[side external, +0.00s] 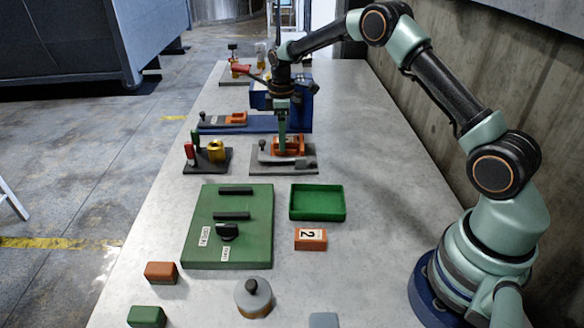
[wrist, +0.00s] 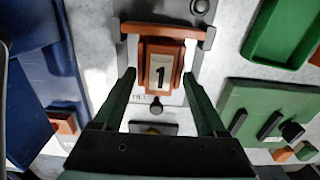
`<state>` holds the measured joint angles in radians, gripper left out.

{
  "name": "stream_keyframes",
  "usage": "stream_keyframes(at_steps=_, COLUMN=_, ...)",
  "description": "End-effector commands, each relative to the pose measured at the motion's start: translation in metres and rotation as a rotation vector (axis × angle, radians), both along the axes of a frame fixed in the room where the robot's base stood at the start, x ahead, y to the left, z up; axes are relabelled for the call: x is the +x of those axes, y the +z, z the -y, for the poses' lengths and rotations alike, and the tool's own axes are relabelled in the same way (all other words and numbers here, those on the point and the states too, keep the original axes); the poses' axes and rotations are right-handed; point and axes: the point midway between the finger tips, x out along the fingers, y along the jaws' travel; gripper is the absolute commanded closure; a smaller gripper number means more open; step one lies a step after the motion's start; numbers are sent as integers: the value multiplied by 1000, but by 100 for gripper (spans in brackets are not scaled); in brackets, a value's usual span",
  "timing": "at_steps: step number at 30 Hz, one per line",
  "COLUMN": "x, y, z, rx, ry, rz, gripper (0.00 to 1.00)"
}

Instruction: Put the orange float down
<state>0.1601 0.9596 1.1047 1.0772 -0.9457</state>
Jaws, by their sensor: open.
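An orange block (wrist: 161,72) with a white "1" label sits in the wrist view, by an orange crossbar (wrist: 165,30) with dark ends. I take this block to be the orange float, though I cannot be sure. In the side view the orange piece (side external: 290,145) is on a grey plate (side external: 258,172), partly hidden by my gripper and a grey bar. My gripper (wrist: 158,74) is open, its green fingers on either side of the "1" block. I cannot tell whether they touch it. My gripper (side external: 282,146) points down over the plate in the side view.
A green tray (side external: 318,203) and an orange block marked "2" (side external: 318,239) are nearer the camera. A green panel (side external: 195,248) with black bars and a knob lies beside them. A black stand (side external: 212,166) with pegs stands left. A blue box (side external: 300,112) stands behind my gripper.

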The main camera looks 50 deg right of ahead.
Motion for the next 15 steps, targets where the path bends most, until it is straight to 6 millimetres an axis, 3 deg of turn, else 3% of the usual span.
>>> stream_keyframes(at_steps=5, x=1, y=10, z=0, rx=0, ry=0, rz=3, gripper=26)
stream_keyframes(at_steps=15, x=1, y=77, z=0, rx=-1, ry=0, rz=4, gripper=26)
